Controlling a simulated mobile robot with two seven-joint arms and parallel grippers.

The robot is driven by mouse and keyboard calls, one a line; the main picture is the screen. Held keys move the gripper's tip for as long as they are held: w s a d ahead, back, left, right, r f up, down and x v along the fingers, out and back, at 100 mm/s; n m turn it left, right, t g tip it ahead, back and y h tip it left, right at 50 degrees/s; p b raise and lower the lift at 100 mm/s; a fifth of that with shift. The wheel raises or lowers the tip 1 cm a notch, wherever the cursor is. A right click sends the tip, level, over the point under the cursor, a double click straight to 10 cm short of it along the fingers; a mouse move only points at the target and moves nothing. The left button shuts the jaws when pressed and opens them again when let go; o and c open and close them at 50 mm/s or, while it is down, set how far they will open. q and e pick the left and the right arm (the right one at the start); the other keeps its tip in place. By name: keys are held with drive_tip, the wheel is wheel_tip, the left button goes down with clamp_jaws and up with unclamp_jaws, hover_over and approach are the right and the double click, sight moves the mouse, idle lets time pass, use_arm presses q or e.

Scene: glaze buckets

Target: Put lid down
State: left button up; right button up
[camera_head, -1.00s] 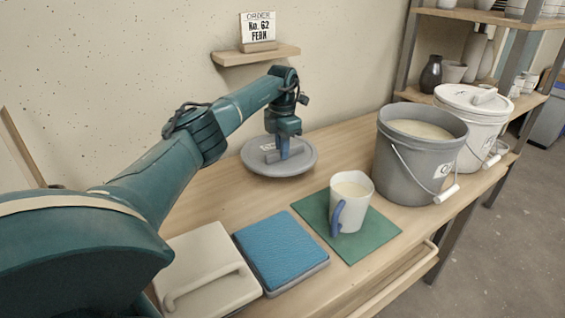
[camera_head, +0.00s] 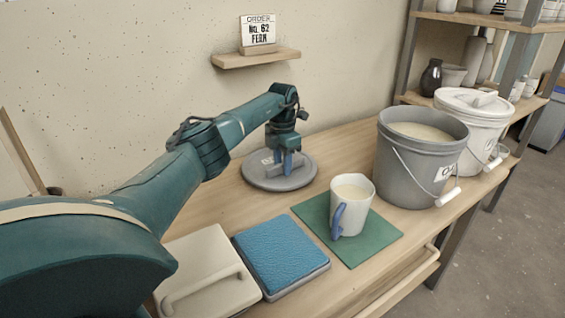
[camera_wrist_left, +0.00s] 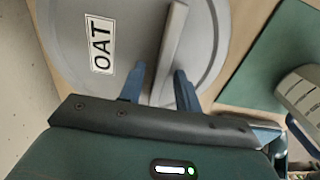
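The grey round lid (camera_head: 298,180) lies flat on the wooden table, left of the grey bucket. Its bar handle and a label reading OAT show in the left wrist view (camera_wrist_left: 120,20). My left gripper (camera_head: 283,168) is over the lid with its blue fingers apart. In the left wrist view the fingers (camera_wrist_left: 160,82) are on either side of the handle, with a gap between them and it. The grey bucket (camera_head: 405,170) stands open, full of pale glaze, with a label and a wire bail. My right gripper is not in view.
A white mug (camera_head: 353,212) with a blue handle stands on a green mat (camera_head: 375,240). A blue pad (camera_head: 280,252) and a cream lidded box (camera_head: 200,265) are at the front left. A white lidded bucket (camera_head: 485,135) stands behind the grey bucket.

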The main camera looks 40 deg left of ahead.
use_arm(q)
drive_tip(key=shift+r, duration=0.1)
wheel_tip(320, 180, up, 12)
drive_tip(key=p, duration=0.3)
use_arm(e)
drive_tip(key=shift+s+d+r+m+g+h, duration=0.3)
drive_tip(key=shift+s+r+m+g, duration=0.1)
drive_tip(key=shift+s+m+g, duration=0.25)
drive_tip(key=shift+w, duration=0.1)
